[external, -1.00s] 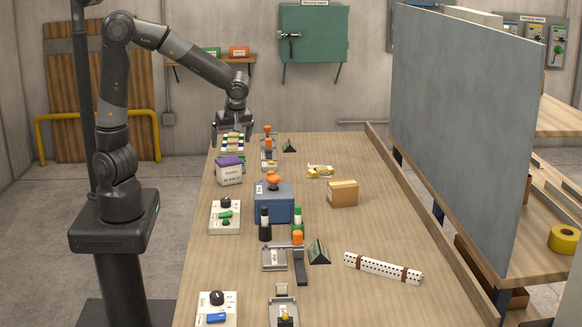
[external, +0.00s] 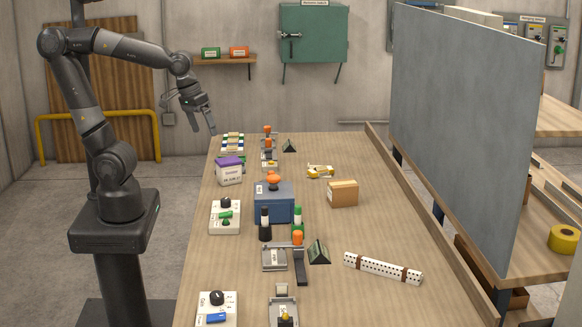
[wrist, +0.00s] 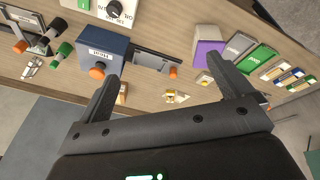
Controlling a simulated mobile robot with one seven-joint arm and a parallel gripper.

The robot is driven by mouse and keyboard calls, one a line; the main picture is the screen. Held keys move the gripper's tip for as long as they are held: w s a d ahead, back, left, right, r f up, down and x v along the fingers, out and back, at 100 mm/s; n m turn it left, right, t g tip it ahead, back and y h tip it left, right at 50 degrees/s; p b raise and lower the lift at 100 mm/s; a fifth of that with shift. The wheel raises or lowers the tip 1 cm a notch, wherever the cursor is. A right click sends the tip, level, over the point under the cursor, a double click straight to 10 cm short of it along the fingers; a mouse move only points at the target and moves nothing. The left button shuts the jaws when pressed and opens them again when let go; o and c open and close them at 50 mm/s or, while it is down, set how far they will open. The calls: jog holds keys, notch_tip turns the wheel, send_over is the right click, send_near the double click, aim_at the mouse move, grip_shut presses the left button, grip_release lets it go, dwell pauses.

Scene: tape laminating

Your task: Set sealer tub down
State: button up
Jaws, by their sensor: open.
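A purple block, likely this tub, also shows in the wrist view (wrist: 206,54). My gripper (external: 202,126) is open and empty in the air, just off the bench's far left corner and apart from the tub. Its two spread fingers also show in the wrist view (wrist: 168,80), with nothing between them.
A striped rack (external: 232,143) sits behind the tub. A blue box (external: 273,203) with an orange knob and a control box (external: 225,217) stand nearer. A cardboard box (external: 343,193) and a perforated strip (external: 383,268) lie to the right. The bench's right side is mostly clear.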

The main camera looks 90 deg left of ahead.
jog(key=s+d+r+m+t, duration=0.2)
jog(key=s+d+m, duration=0.1)
jog(key=m, duration=0.4)
jog(key=shift+s+d, duration=0.4)
jog(key=shift+s, duration=0.3)
dwell(0.5)
